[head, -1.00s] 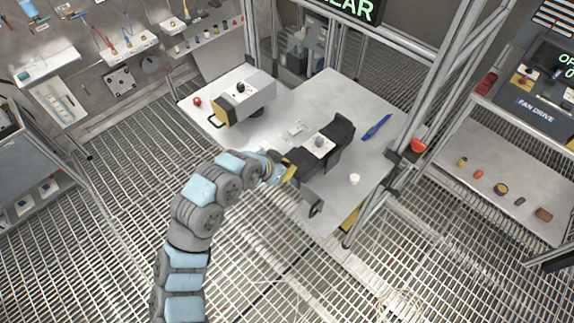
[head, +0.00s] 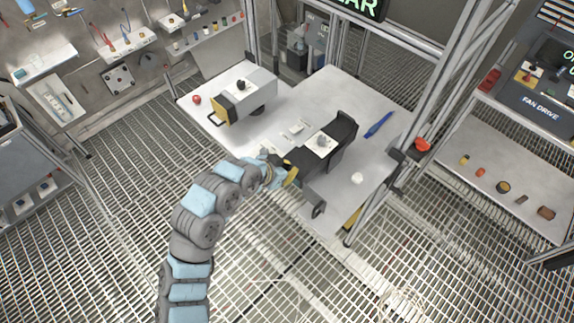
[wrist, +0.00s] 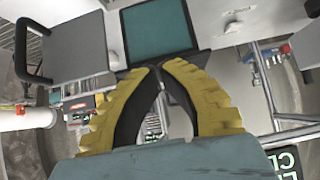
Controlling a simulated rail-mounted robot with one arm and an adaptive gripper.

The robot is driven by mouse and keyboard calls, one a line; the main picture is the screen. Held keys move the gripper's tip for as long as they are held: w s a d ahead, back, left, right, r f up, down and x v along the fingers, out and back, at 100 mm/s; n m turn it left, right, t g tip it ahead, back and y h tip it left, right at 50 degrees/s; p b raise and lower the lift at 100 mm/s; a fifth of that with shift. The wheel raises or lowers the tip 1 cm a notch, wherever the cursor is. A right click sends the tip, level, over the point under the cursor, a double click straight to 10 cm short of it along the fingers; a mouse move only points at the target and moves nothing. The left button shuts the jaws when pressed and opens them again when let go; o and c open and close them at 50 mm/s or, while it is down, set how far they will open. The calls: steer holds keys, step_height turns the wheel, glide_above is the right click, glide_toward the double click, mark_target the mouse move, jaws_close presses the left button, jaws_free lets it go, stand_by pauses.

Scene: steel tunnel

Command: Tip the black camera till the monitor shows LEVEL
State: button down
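The black camera (head: 345,135), with a white plate and dark knob on top, stands on the light bench in the head view. My gripper (head: 288,174) is at its left end, the yellow fingers touching it or very near it. In the wrist view, my yellow fingers (wrist: 157,68) come together at the tips, just below a dark-framed teal panel (wrist: 158,30). I cannot see anything held between them. The monitor (head: 365,6) is cut off at the top of the head view, with only the end of its green word showing. Whether the camera is tilted is unclear.
A grey camera (head: 262,88) with a black handle stands on the bench to the left. A blue pen-like tool (head: 378,124) and a small white item (head: 357,178) lie on the bench (head: 365,95). A metal post with a red knob (head: 421,144) stands at the right.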

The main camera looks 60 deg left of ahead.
steer(key=s+d+r, duration=0.2)
steer(key=s+r, duration=0.4)
steer(key=r, duration=0.5)
steer(key=shift+s, duration=0.4)
steer(key=shift+d, duration=0.1)
